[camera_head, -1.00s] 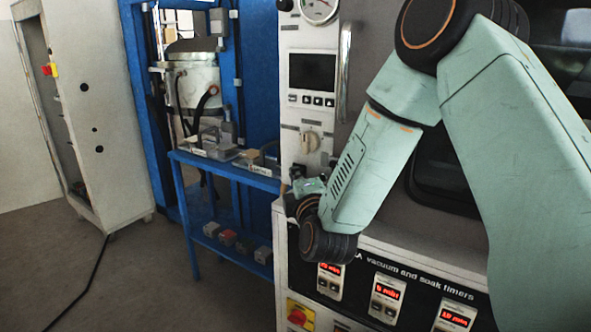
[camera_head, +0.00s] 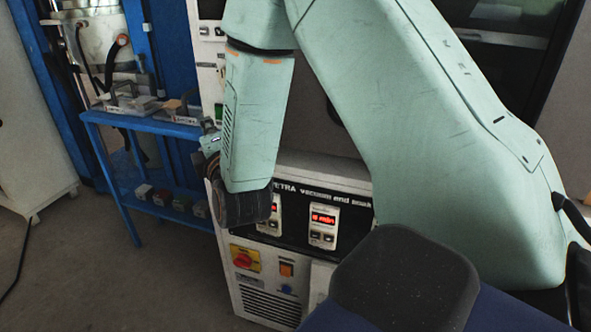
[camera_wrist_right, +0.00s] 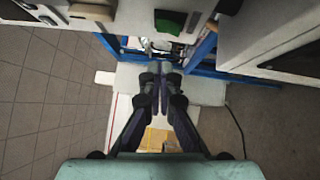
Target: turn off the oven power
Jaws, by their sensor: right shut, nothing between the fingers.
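The oven's front has a black panel (camera_head: 291,209) with timers. A lit timer (camera_head: 323,226) shows red digits, and another is partly behind my wrist. Below are a red rotary switch on a yellow plate (camera_head: 243,260), an orange switch (camera_head: 286,270) and a blue knob (camera_head: 287,289). My right gripper (camera_wrist_right: 161,70) is shut and empty in the right wrist view. In the head view it is mostly hidden behind my wrist, left of the oven front and above the red switch, apart from it. My left gripper is not in view.
A blue bench (camera_head: 150,123) with small items on its shelves stands left of the oven. A white cabinet (camera_head: 30,150) is at far left, with a dark cable (camera_head: 20,255) on the floor. The floor (camera_head: 130,285) in front of the bench is clear.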

